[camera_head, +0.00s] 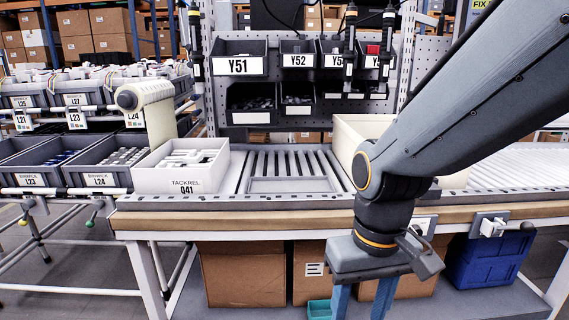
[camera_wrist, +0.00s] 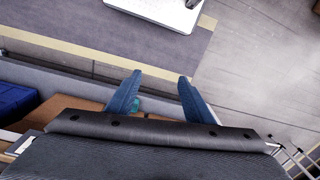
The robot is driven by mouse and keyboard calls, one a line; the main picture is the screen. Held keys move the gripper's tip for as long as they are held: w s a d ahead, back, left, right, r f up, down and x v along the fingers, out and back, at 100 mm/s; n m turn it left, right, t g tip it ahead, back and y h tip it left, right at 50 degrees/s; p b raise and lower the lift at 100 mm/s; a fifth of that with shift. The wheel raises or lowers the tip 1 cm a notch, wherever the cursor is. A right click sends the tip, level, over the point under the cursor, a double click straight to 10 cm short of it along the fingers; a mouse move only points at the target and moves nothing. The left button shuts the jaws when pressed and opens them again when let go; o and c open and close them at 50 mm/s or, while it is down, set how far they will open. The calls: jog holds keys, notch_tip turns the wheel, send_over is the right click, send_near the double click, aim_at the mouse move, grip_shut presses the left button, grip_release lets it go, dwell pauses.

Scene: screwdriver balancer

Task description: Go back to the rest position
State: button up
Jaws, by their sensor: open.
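My gripper (camera_head: 360,302) hangs at the lower right of the head view, in front of the workbench edge (camera_head: 330,216), pointing down. Its two blue fingers are spread apart with nothing between them. In the wrist view my gripper (camera_wrist: 157,95) also shows open and empty, over the floor beside the bench. The fingertips are cut off at the bottom of the head view. Screwdrivers (camera_head: 350,45) hang upright at the back of the bench, apart from my gripper.
A cream bin (camera_head: 345,135) is partly hidden behind my arm. Cardboard boxes (camera_head: 243,275) and a blue crate (camera_head: 490,258) sit below the bench. Grey floor (camera_wrist: 250,75) is open in the wrist view.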

jog(key=d+r+m+p, duration=0.2)
jog(key=d+r+p, duration=0.5)
jog(key=p, duration=0.6)
jog(key=shift+s+d+r, duration=0.15)
jog(key=shift+s+r, duration=0.15)
jog(key=shift+r, duration=0.05)
dwell(0.6)
